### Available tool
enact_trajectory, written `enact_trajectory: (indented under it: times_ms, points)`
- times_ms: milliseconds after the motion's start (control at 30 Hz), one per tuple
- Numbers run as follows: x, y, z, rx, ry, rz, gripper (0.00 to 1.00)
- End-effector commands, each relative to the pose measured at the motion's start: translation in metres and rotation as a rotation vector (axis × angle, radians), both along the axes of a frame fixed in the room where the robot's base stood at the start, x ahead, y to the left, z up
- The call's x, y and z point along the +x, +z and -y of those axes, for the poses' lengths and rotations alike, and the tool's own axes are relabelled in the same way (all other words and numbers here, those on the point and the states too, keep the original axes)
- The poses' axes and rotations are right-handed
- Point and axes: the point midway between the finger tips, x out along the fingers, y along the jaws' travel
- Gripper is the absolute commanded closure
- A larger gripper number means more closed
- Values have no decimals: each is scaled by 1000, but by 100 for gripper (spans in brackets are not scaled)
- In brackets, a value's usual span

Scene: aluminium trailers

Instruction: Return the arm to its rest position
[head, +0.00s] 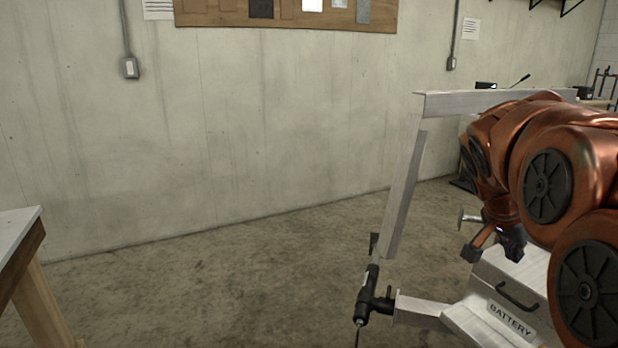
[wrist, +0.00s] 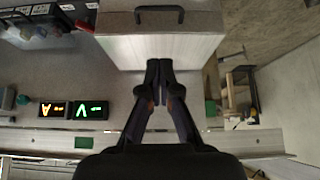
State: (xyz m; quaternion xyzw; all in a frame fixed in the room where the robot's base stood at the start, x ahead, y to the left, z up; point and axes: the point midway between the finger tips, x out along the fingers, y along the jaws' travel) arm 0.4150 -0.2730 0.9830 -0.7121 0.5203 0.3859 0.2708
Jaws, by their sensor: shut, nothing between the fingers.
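My gripper (wrist: 159,68) is in the lower middle of the wrist view. Its two dark fingers meet at the tips, with nothing between them. The tips point at the front of a pale metal box (wrist: 160,48) with a black handle; I cannot tell whether they touch it. In the head view my copper-coloured arm (head: 540,150) is folded at the right edge, over the trailer frame. Part of my gripper's end shows low beside the arm, but its fingertips are not clear there.
A pale metal frame (head: 402,195) stands left of my arm. A box labelled BATTERY (head: 512,300) is below the arm. A black tool-like part (head: 368,295) hangs at the frame's front. A table (head: 18,240) is at far left. The floor between is clear. Two lit displays (wrist: 72,110) show in the wrist view.

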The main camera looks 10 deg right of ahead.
Motion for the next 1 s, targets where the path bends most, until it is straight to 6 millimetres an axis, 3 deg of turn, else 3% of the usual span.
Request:
enact_trajectory:
  times_ms: [167, 233, 400, 500, 700, 1000]
  points:
    - [-18, -37, -48, 72, 170, -133, 100]
    - [-33, -59, -78, 120, 281, -211, 100]
    - [-84, -111, -152, 245, 577, -405, 100]
    - [-115, -134, -186, 314, 728, -496, 100]
    - [-164, -162, -230, 413, 937, -606, 100]
    - [-223, -188, -271, 528, 1160, -708, 100]
